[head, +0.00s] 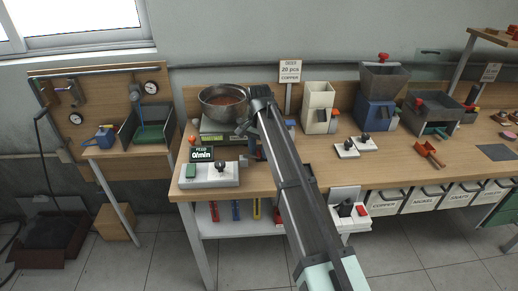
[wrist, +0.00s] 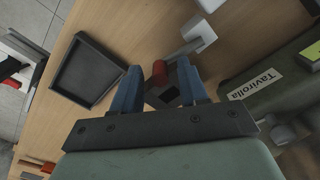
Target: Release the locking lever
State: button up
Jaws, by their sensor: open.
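In the wrist view my gripper (wrist: 158,68) has its two blue fingers apart. In the head view my own arm hides most of this spot, right of the counter box (head: 213,173).
A dark square tray (wrist: 88,70) lies left of the fingers, and a green-grey housing labelled Tavirolla (wrist: 265,85) is close on the right. A metal bowl (head: 222,103) stands on a scale. Hoppers (head: 377,98) and white switch blocks (head: 347,149) occupy the bench to the right.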

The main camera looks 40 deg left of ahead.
grip_shut()
jog(key=shift+w+a+n, duration=0.4)
jog(key=shift+w+n, duration=0.1)
jog(key=shift+n, duration=0.7)
grip_release()
notch_tip(320, 180, up, 14)
dwell(0.5)
jog(key=shift+f, duration=0.1)
dwell(0.4)
